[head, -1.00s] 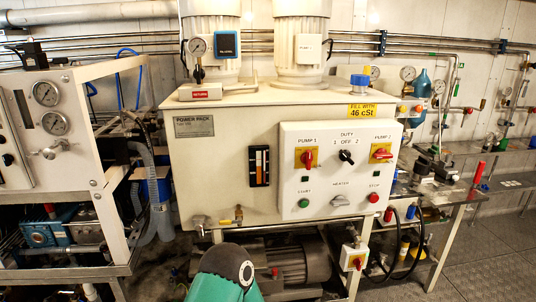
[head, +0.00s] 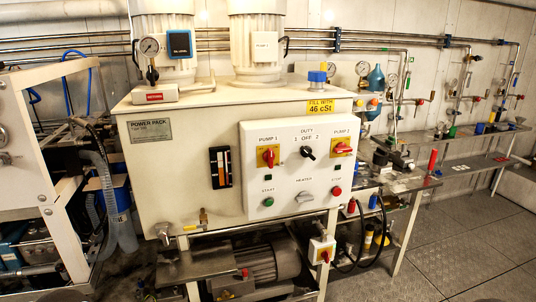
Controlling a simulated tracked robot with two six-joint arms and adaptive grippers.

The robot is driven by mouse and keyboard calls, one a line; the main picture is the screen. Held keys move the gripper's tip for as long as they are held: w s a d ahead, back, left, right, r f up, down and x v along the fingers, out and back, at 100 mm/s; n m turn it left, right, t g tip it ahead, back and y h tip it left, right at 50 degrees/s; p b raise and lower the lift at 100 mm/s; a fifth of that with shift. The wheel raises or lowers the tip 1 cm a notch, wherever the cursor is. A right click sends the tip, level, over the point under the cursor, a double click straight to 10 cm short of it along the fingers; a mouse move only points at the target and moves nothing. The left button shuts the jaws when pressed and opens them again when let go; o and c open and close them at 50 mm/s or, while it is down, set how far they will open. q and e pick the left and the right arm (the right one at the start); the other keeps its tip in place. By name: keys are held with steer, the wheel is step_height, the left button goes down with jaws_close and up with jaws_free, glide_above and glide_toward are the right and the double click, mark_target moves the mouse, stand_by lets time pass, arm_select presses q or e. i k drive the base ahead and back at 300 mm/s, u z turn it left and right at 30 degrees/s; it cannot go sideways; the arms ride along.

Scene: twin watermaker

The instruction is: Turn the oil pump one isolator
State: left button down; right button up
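The power pack (head: 180,170) is a cream cabinet in the middle of the head view, with a white control panel (head: 290,185) on its front. The pump 1 isolator (head: 268,156) is a red rotary handle on a yellow plate at the panel's upper left. A like pump 2 isolator (head: 342,148) sits at the upper right, with a black duty selector (head: 308,153) between them. The pump 1 handle looks roughly upright; the pump 2 handle looks tilted or sideways. Neither of my grippers shows in the head view.
A red-and-yellow switch box (head: 321,250) hangs below the panel. A motor (head: 255,270) lies under the cabinet. A white frame (head: 50,160) stands at left. A bench (head: 400,185) with fittings stands at right, and the floor (head: 450,250) in front of it is clear.

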mark_target(269, 156)
steer(key=u, duration=0.1)
steer(key=i, duration=1)
steer(key=z, duration=0.1)
